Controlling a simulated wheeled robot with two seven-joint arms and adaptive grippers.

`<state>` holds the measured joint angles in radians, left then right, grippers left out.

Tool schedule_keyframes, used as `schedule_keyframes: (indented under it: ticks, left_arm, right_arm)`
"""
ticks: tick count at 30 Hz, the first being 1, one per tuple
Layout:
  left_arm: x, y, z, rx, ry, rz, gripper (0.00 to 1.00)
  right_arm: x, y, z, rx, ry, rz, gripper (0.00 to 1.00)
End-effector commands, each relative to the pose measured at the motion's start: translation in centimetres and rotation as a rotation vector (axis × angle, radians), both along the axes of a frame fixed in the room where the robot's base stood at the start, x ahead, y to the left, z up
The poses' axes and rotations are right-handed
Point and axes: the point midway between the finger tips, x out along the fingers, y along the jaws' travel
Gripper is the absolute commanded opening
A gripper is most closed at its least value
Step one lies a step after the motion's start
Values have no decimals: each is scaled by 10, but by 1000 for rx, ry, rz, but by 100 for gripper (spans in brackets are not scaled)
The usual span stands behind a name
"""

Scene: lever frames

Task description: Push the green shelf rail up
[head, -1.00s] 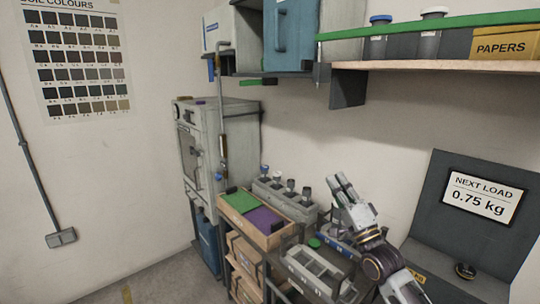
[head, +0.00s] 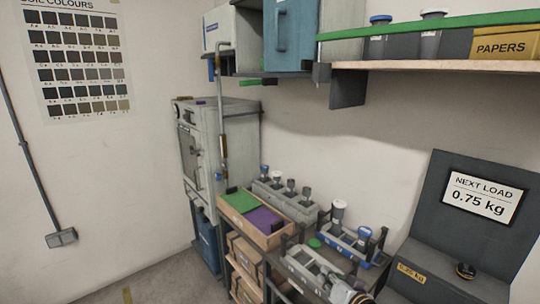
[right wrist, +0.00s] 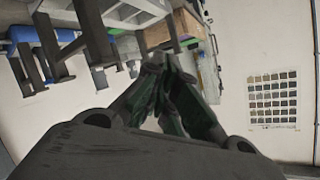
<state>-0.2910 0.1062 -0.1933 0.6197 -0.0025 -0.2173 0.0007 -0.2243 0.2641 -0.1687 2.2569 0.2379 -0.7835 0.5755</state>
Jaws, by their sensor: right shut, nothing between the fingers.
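The green shelf rail (head: 425,26) is a long thin bar across the front of the upper right shelf. It runs in front of the jars and the PAPERS box, above the wooden shelf board (head: 440,64), with its left end near the blue-fronted cabinet. My right gripper (right wrist: 162,72) is shut and empty in the right wrist view. In the head view only part of my right arm shows at the bottom edge, far below the rail and not touching it. I cannot make out the rail in the right wrist view. My left gripper is not in view.
Below the shelf are a bench with grey trays (head: 300,262), a blue rack (head: 355,240) and a tray with green and purple panels (head: 265,222). A dark stand with a NEXT LOAD sign (head: 484,198) is at right. A dark bracket (head: 348,90) hangs under the shelf.

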Motion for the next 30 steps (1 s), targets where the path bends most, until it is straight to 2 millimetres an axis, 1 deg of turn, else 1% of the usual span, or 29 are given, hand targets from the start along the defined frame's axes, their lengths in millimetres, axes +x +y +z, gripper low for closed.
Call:
schedule_keyframes:
  ticks: [1,6,11,15,18,21,30]
  left_arm:
    - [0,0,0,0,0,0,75]
    - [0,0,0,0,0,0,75]
    - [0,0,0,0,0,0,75]
    - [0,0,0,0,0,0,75]
    - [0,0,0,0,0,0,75]
    - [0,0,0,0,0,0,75]
    - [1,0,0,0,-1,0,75]
  right_arm:
    - [-11,-2,-12,-41,39,5,0]
    - [-46,-10,-48,-186,169,33,0]
    - [-85,-20,-77,-314,299,75,0]
    - [-122,-30,-99,-418,415,119,0]
    - [-145,-37,-109,-475,489,151,0]
    - [-164,-43,-117,-518,546,179,0]
    - [-204,-53,-129,-595,664,240,0]
